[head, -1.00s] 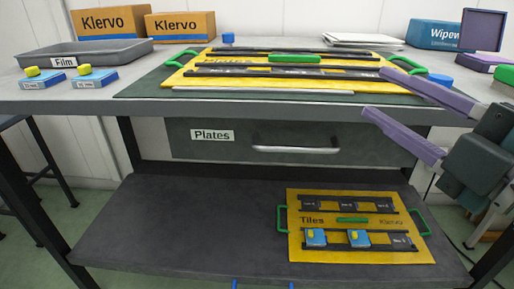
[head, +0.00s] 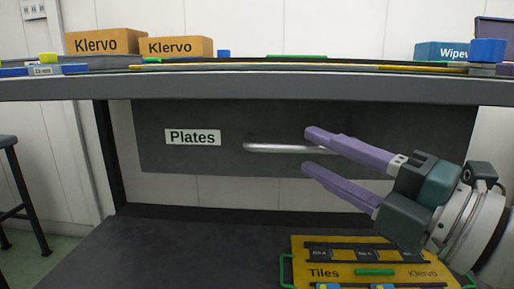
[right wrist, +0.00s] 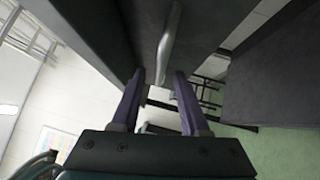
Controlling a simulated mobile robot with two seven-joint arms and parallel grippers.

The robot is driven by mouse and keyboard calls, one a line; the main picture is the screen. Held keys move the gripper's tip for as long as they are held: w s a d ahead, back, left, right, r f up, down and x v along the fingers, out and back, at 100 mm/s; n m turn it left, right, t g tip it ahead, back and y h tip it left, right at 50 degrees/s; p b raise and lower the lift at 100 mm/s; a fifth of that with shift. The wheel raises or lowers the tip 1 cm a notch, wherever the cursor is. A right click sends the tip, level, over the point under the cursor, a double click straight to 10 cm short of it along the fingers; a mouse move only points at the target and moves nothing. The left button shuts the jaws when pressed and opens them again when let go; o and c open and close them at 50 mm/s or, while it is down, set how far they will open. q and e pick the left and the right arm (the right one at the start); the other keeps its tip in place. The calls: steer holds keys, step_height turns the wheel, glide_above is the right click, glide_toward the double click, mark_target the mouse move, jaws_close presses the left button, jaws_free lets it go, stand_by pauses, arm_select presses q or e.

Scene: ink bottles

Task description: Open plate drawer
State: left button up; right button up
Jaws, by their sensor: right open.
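The plate drawer (head: 230,172) is a dark grey front under the table top, with a white "Plates" label (head: 193,137). It looks shut. Its silver bar handle (head: 270,148) runs level across the front; its right part is hidden behind my right gripper's upper finger. My right gripper (head: 305,151) is open and empty, with its purple fingers in front of the handle's right part. In the right wrist view the handle (right wrist: 168,45) lies ahead of the spread fingers (right wrist: 161,78), apart from them. My left gripper is not in view.
The table edge (head: 250,88) runs just above the drawer. A lower shelf (head: 190,245) carries a yellow Tiles board (head: 345,250) below my right gripper. Two Klervo boxes (head: 105,41) (head: 176,47) and a blue Wipes box (head: 440,51) stand on the table. A stool (head: 20,190) is at left.

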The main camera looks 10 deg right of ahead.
mark_target(309, 151)
steer(key=shift+x, duration=1.6)
jaws_close()
